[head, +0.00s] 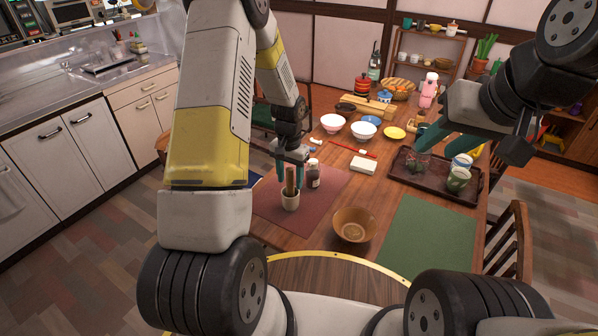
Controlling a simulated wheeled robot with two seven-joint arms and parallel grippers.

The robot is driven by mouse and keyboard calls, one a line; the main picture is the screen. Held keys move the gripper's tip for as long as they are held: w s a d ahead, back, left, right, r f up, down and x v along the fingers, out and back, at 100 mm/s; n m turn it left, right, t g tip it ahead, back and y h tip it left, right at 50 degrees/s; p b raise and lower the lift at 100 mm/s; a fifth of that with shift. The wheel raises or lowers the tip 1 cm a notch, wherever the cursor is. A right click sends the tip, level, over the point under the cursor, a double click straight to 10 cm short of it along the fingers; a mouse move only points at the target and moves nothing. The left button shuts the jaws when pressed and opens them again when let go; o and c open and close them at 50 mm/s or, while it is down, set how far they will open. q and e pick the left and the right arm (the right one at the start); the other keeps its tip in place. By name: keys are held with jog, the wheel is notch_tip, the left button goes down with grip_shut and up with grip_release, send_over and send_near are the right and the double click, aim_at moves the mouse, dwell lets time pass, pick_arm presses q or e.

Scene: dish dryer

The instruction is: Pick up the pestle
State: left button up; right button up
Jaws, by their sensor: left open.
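The brown wooden pestle (290,180) stands upright in a small white mortar (290,201) on the red placemat. My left gripper (290,176) points down over it, open, with its teal fingers on either side of the pestle's upper part. I cannot tell whether either finger touches the pestle. My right gripper (444,142) is over the far part of the brown tray, its teal fingers spread apart; nothing is clearly held between them.
A brown bowl (353,225) sits at the near edge, beside a green placemat (424,237). Cups stand on the tray (408,181). White bowls (333,123) are farther back.

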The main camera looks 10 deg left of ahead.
pick_arm(q)
jog(key=shift+f, duration=0.65)
grip_shut()
jog(key=shift+r, duration=0.1)
notch_tip(320, 180, up, 10)
jog(key=shift+f, duration=0.1)
